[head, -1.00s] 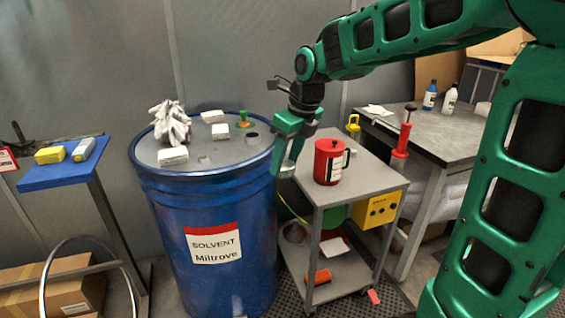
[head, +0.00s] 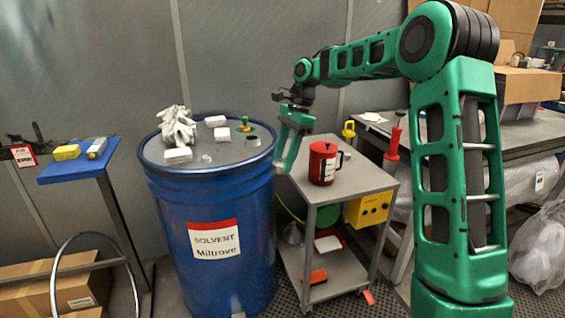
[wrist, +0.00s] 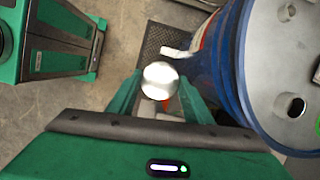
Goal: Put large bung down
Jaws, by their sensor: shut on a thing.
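The large bung (wrist: 160,80) is a round, pale metal disc between my fingertips in the wrist view. My gripper (head: 287,160) is shut on it. In the head view the gripper points down by the right edge of the blue solvent drum (head: 217,254), near the left side of the grey cart (head: 343,188). The bung is hard to make out there. In the wrist view the drum (wrist: 228,75) is right of the bung, and the bung is clear of its rim. A dark open hole (wrist: 293,106) shows in the drum's lid.
A red can (head: 323,163) stands on the cart top. A blue stand (head: 75,170) is at the left, a workbench (head: 470,147) at the right.

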